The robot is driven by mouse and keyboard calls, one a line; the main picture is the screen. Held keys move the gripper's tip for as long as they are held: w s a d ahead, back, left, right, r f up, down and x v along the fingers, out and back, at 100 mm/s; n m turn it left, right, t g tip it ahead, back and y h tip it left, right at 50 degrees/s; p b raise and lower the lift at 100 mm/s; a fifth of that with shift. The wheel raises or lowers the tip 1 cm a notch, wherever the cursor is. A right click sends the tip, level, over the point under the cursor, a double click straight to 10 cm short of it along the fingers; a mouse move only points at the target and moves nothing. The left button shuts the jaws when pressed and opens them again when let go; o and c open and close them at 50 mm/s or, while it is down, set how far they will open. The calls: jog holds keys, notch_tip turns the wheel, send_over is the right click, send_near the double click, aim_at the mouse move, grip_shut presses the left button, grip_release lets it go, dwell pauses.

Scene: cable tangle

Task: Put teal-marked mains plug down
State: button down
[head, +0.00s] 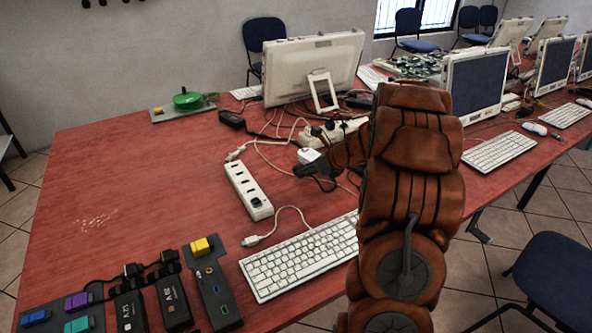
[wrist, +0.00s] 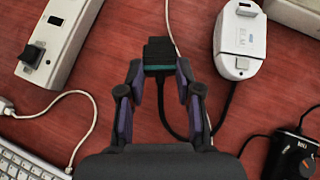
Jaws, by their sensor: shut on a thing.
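The teal-marked mains plug (wrist: 159,55) is a black block with a teal band, in the top middle of the wrist view. My gripper (wrist: 160,76) is shut on it, with one finger on each side near the teal band. A black cable (wrist: 176,133) curves below the plug and up to the right, passing by a white adapter. Red tabletop (wrist: 90,80) shows around the plug; I cannot tell whether the plug touches it.
A white power strip (head: 248,190) lies left of my arm, with a keyboard (head: 300,256) nearer. The white adapter (wrist: 240,42) is right of the plug. A black box (wrist: 291,157) is at lower right. Loose cables tangle by the monitor (head: 312,66). The table's left (head: 120,170) is mostly clear.

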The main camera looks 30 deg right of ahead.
send_over(296, 178)
jog(key=shift+f+p, duration=0.25)
jog(key=shift+p, duration=0.05)
jog(key=shift+f, duration=1.75)
jog(key=shift+f, duration=0.15)
jog(key=c, duration=0.8)
grip_release()
